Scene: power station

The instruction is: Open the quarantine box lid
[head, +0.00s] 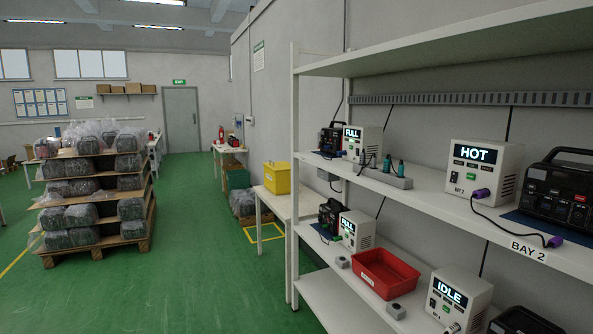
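A yellow box (277,179) stands on a small white table (303,203) past the left end of the shelving. It looks like the quarantine box, but no lettering on it is readable at this distance. Its top looks closed, though the lid's edge is too small to make out clearly. Neither of my grippers is in view, and nothing is touching the box.
White shelving (296,180) on the right holds chargers marked HOT (482,170), IDLE (459,297) and FULL (361,143), and a red tray (385,273). Wrapped pallet goods (92,200) stand left. Green floor (205,250) between is clear.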

